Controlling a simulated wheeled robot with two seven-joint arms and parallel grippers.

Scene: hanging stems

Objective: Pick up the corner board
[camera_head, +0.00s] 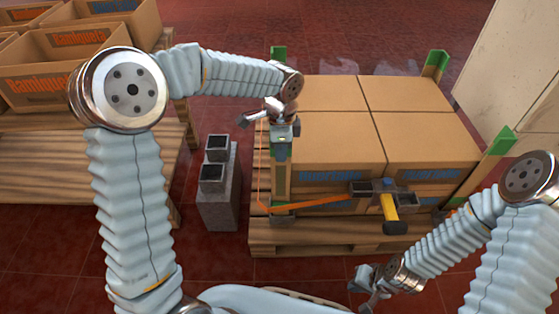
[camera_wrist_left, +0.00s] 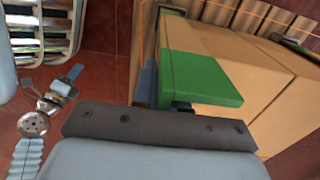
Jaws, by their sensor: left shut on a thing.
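A corner board (camera_head: 281,178) with a green top stands upright at the front left corner of the stacked cartons. Its green top (camera_wrist_left: 200,78) fills the middle of the left wrist view. My left gripper (camera_head: 284,128) is shut on this corner board at its top end. The fingertips are mostly hidden in the left wrist view. Other green-topped corner boards stand at the back left (camera_head: 278,54), back right (camera_head: 436,63) and front right (camera_head: 499,141). My right gripper (camera_head: 364,287) looks open and empty, low in front of the pallet.
Cartons (camera_head: 330,135) stand on a wooden pallet (camera_head: 320,238). An orange strap (camera_head: 310,205) runs low across their front to a tool with a yellow handle (camera_head: 390,208). A grey block with two square sockets (camera_head: 218,195) stands left of the pallet. Open cartons (camera_head: 75,60) sit at far left.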

